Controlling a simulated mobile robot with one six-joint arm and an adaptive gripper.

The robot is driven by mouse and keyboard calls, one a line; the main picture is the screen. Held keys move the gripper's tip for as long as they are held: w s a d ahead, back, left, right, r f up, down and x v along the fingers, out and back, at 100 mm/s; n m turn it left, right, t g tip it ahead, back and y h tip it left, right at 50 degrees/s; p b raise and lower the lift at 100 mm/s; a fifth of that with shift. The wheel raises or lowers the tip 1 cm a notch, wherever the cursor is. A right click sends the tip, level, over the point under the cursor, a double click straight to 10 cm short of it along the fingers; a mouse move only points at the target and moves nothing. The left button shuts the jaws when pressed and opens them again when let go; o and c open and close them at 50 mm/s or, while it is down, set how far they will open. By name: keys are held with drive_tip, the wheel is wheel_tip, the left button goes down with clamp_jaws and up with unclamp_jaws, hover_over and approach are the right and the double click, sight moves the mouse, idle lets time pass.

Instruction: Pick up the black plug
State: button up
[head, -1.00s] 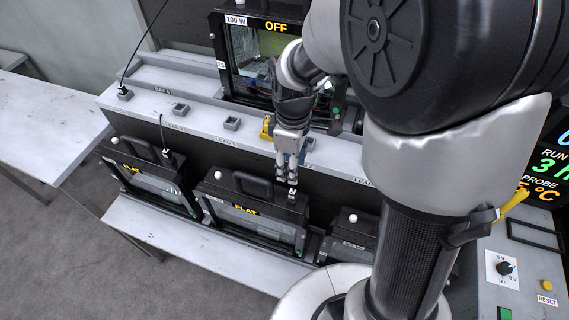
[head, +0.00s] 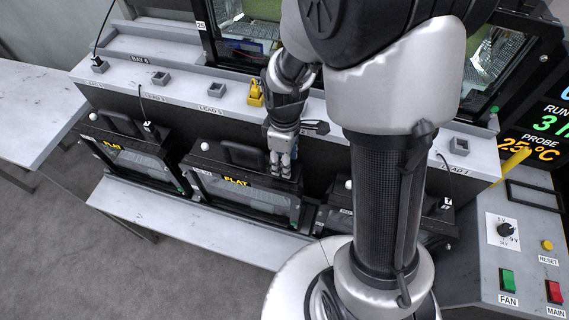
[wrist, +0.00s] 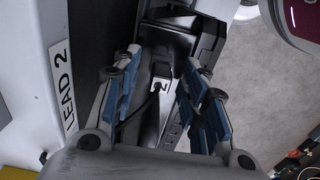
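A black plug (wrist: 158,92) with a white label marked 2 and a thin cable shows in the wrist view, between my gripper's fingers. My gripper (wrist: 162,98) is open, with blue pads on both sides of the plug and a visible gap. In the head view my gripper (head: 280,168) points down at the right end of the top of the middle housing (head: 240,185), marked FLAT. The plug there is mostly hidden behind the fingers. I cannot tell how deep the fingers reach beside it.
The middle housing's handle (head: 243,153) stands just left of my gripper. A grey ledge with sockets (head: 209,89) and a yellow piece (head: 255,92) runs behind. Other black plugs sit on the left housing (head: 150,128) and in a ledge socket (head: 98,63). A control panel (head: 515,235) stands at right.

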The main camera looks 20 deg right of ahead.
drive_tip(key=shift+r, duration=0.1)
drive_tip(key=shift+c, duration=0.4)
clamp_jaws()
drive_tip(key=shift+r, duration=0.1)
